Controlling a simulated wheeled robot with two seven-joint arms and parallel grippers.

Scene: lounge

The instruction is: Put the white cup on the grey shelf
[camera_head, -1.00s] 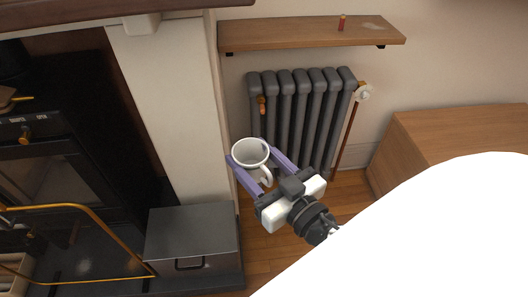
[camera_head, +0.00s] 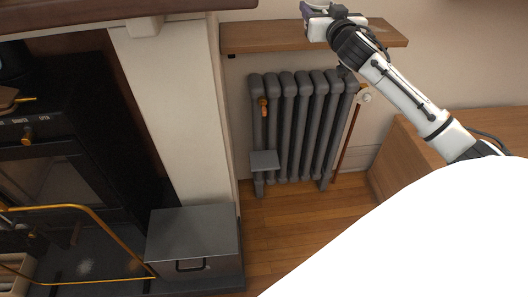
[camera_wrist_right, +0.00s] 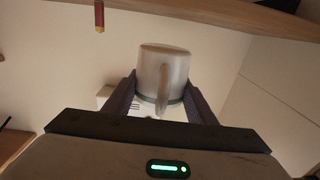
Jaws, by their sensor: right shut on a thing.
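The white cup (camera_wrist_right: 163,62) is between the two fingers of my right gripper in the right wrist view, with its handle facing the camera. My right gripper (camera_head: 308,8) is at the top edge of the head view, in front of the wooden shelf and well above the radiator. It is shut on the cup, which lies out of the head view. A small flat grey shelf (camera_head: 264,160) shows at the lower left of the radiator, bare on top. My left gripper is not in view.
A wooden wall shelf (camera_head: 270,36) is above the grey radiator (camera_head: 300,120). A small red item (camera_wrist_right: 99,15) shows in the right wrist view. A grey metal box (camera_head: 193,233) stands at lower left, beside the fireplace. A wooden cabinet (camera_head: 395,150) is at right.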

